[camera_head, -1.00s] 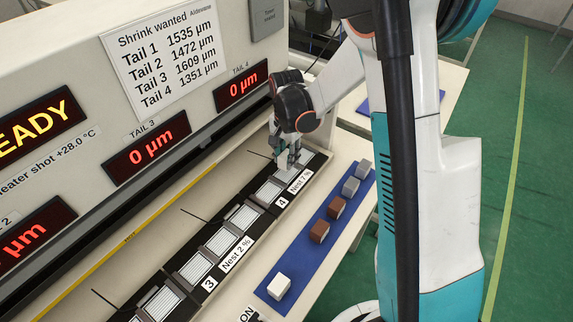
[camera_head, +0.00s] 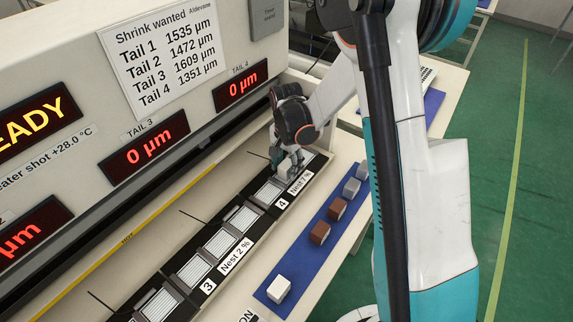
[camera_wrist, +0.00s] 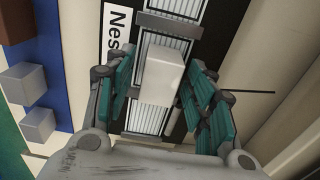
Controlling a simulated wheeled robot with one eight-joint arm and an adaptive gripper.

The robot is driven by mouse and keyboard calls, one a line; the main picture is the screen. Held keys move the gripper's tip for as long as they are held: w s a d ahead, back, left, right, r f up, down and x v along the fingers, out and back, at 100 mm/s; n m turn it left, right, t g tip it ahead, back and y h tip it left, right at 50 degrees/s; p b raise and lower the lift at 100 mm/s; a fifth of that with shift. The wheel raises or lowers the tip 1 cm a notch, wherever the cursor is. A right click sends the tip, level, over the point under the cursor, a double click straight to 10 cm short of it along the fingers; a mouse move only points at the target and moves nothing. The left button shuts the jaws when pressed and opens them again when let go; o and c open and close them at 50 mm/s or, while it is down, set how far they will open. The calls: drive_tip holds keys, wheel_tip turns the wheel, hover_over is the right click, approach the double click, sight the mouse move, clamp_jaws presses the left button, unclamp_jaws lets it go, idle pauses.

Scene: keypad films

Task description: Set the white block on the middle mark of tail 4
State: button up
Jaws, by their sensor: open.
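A white block (camera_wrist: 162,74) is between my gripper's fingers in the wrist view. It appears to rest on the ribbed strip of tail 4 (camera_head: 269,193), between two metal crossbars. My gripper (camera_wrist: 158,95) is open, with teal fingers on both sides of the block and gaps visible. In the head view my gripper (camera_head: 289,166) is low over tail 4, beside its "Nest 7 %" label, and hides the block there. I cannot make out the middle mark under the block. Another white block (camera_head: 279,288) sits on the blue mat's near end.
The blue mat (camera_head: 302,273) right of the strips also carries two brown blocks (camera_head: 320,232) and two grey blocks (camera_head: 352,187). The tail 3 strip (camera_head: 193,271) is nearer. The machine panel, with a TAIL 4 display (camera_head: 241,92) reading 0 µm, rises on the left.

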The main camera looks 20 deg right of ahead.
sight(287, 164)
wheel_tip(287, 164, up, 12)
drive_tip(key=p, duration=0.4)
drive_tip(key=s+r+n+t, duration=0.3)
drive_tip(key=s+r+n, duration=0.2)
drive_tip(key=s+r, duration=0.65)
drive_tip(key=s+r+n+t, duration=0.3)
drive_tip(key=s+n+t, duration=0.1)
drive_tip(key=s, duration=0.7)
drive_tip(key=shift+s+r+n, duration=0.25)
drive_tip(key=shift+r+n, duration=0.05)
drive_tip(key=shift+n, duration=0.6)
wheel_tip(287, 164, down, 2)
drive_tip(key=shift+f+b, duration=0.1)
drive_tip(key=shift+b, duration=1.1)
